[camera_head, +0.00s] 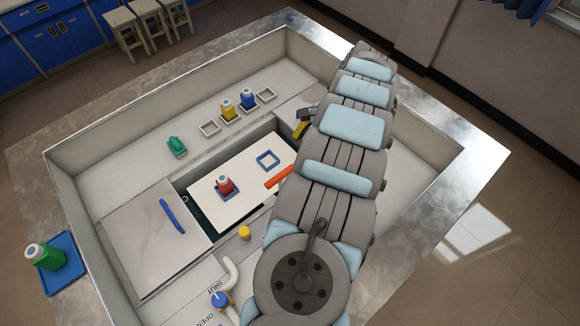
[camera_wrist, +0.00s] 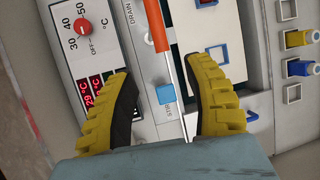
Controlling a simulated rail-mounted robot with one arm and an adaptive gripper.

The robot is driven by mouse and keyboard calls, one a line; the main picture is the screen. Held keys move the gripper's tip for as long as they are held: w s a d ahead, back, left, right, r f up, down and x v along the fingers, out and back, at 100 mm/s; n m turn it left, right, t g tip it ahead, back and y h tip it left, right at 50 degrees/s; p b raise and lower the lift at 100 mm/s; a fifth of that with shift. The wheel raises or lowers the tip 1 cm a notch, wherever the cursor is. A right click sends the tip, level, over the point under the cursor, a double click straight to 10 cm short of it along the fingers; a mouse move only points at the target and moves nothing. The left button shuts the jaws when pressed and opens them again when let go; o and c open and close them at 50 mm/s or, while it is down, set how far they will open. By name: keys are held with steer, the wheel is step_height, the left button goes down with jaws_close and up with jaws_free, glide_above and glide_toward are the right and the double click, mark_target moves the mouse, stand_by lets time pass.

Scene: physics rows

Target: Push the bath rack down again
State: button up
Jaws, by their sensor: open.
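The bath rack (camera_head: 250,192) is a white plate over the dark bath opening, with dark gaps at its edges. It carries a red bottle (camera_head: 224,185) in a blue square holder and an empty blue square frame (camera_head: 268,160). The rack (camera_wrist: 208,35) also shows in the wrist view. An orange bar (camera_head: 279,177) shows at its right edge, partly hidden by my arm. In the wrist view the orange bar (camera_wrist: 157,25) lies beyond my gripper (camera_wrist: 158,70), which is open and empty. In the head view, only one yellow finger shows clearly beside my arm.
A panel with a temperature dial (camera_wrist: 82,27) and light blue button (camera_wrist: 165,93) lies below my gripper. Yellow (camera_head: 230,110) and blue (camera_head: 249,98) bottles stand behind the bath. A lid with a blue handle (camera_head: 172,215) lies left. Valve (camera_head: 220,298) and yellow knob (camera_head: 244,232) are in front.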

mark_target(290, 169)
steer(key=p+x, duration=0.2)
steer(key=x, duration=1)
steer(key=shift+s+a+f, duration=0.1)
steer(key=shift+f, duration=0.1)
jaws_close()
